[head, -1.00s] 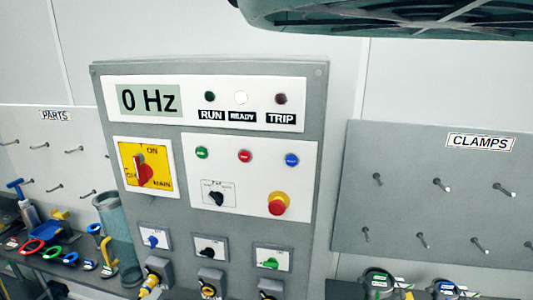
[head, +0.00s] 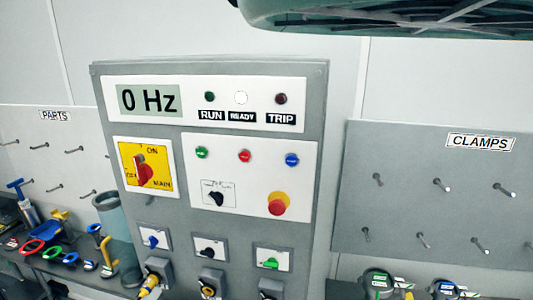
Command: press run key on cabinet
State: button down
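The grey control cabinet (head: 222,218) stands at the centre of the head view. Its display (head: 149,100) reads 0 Hz. The READY lamp (head: 241,98) is lit white; the RUN lamp (head: 209,97) and the TRIP lamp (head: 281,99) look dark. Below them are a green key (head: 201,153), a red key (head: 245,156) and a blue key (head: 292,160); their small lettering is too blurred to read. A red main switch (head: 144,171) on a yellow plate has its handle near upright. My gripper is not in view, and nothing covers the keys.
A red mushroom button (head: 277,206) and a black selector (head: 215,198) sit below the keys. Sockets and small switches line the cabinet's lower part. A PARTS pegboard (head: 50,150) and cluttered bench are left; a CLAMPS board (head: 440,195) with pegs is right.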

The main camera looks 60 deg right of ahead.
aim_at(201, 152)
jog(key=l+z, duration=0.1)
jog(key=z, duration=0.25)
jog(key=l+z, duration=0.1)
jog(key=z, duration=0.25)
jog(key=l+z, duration=0.1)
jog(key=z, duration=0.25)
